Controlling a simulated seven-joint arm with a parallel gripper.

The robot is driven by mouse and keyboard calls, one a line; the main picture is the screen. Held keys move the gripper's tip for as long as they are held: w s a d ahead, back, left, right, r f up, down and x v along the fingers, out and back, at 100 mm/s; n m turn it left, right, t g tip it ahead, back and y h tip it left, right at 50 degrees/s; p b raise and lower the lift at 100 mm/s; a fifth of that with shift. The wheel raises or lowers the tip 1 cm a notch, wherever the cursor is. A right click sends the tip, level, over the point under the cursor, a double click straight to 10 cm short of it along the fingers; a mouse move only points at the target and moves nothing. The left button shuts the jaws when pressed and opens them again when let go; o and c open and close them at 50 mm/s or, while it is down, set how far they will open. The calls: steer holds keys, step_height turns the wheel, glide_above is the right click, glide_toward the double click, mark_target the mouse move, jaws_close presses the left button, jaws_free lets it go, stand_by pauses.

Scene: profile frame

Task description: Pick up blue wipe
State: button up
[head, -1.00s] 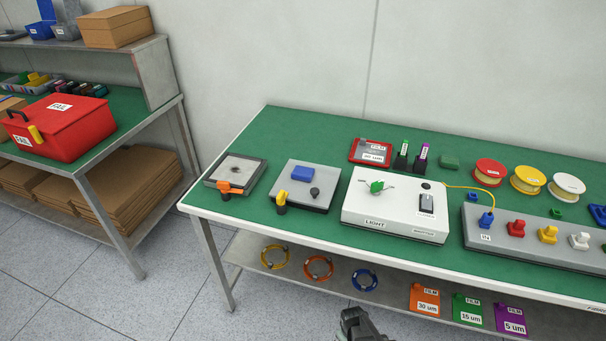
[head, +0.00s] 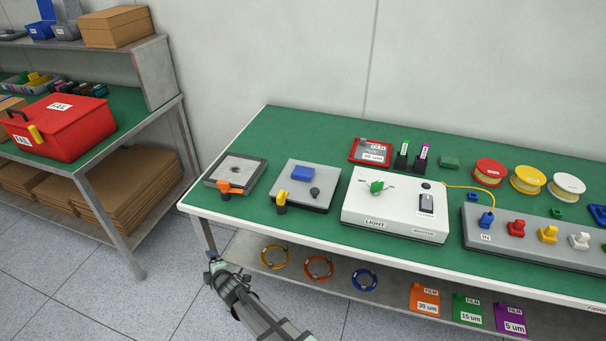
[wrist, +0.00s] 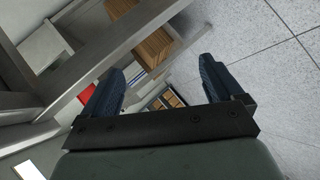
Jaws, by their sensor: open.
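A small blue block-like pad (head: 291,183) lies on a grey plate (head: 316,198) on the green-topped table. It may be the blue wipe, but I cannot tell for sure. Another blue item (head: 598,213) is cut off at the right edge. My gripper (head: 212,261) is in front of the table's left end, below the tabletop and near the left leg, well apart from the pad. In the wrist view my gripper (wrist: 160,84) has its two dark blue fingers spread apart with nothing between them. The pad does not show in the wrist view.
A white box (head: 385,222) labelled LIGHT stands right of the grey plate. A plate with an orange clamp (head: 231,187) is left of it. The table's white front edge (head: 300,240) is between my gripper and the tabletop. A red box (head: 68,135) sits on the left bench.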

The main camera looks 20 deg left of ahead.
steer(key=w+a+r+n+y, duration=0.1)
steer(key=a+r, duration=0.3)
steer(key=r, duration=0.3)
steer(key=a+r+y, duration=0.2)
steer(key=a+r, duration=0.2)
steer(key=r, duration=0.3)
steer(key=w+a+r+n+y, duration=0.1)
steer(key=a+r, duration=0.3)
steer(key=r, duration=0.3)
steer(key=w+d+r+m+t+h, duration=0.35)
steer(key=w+r+m, duration=0.55)
steer(key=w+r, duration=0.4)
steer(key=w+d+r+m+t+h, duration=0.1)
steer(key=w+d+r+m+h, duration=0.2)
steer(key=w+d+r+m, duration=0.4)
steer(key=m+g+h, duration=0.8)
steer(key=m+g, duration=0.3)
steer(key=m, duration=1.8)
glide_above(303, 171)
steer(key=f, duration=0.6)
steer(key=shift+w+d+f, duration=0.2)
steer(key=shift+f, duration=0.2)
steer(key=shift+s+a+f, duration=0.1)
steer(key=shift+a+f, duration=0.05)
steer(key=shift+f, duration=1.2)
steer(key=shift+a+f, duration=0.1)
steer(key=shift+f, duration=1.2)
